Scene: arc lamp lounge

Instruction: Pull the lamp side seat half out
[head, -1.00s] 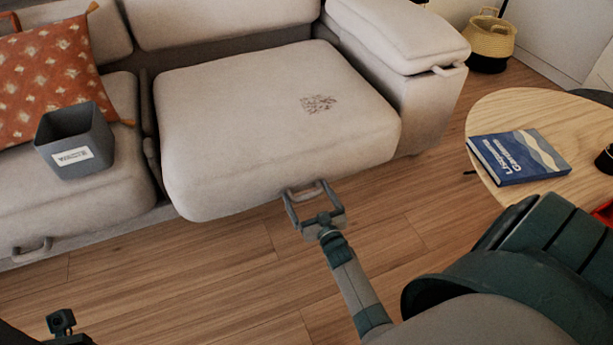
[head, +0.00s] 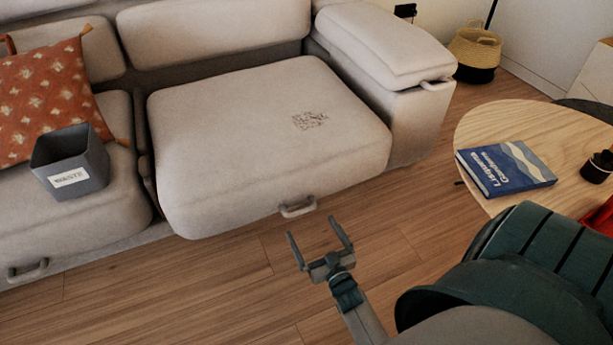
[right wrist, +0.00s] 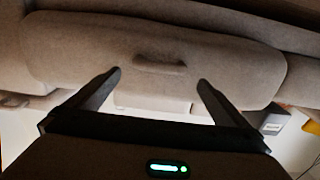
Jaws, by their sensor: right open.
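The lamp side seat (head: 262,150) is the pale right-hand cushion of the sofa. It sticks out in front of the left seat (head: 110,195), and small dark scraps (head: 310,120) lie on it. Its front handle (head: 298,208) is a pale loop, also seen in the right wrist view (right wrist: 160,66). My right gripper (head: 312,228) is open and empty in front of the handle, apart from it. In the right wrist view its two fingers (right wrist: 160,78) stand either side of the handle with a gap. My left gripper is not in view.
A grey bin (head: 70,158) stands on the left seat beside an orange cushion (head: 45,100). A round wooden table (head: 490,125) with a blue book (head: 505,168) stands at right. Bare wood floor (head: 200,285) lies in front of the sofa.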

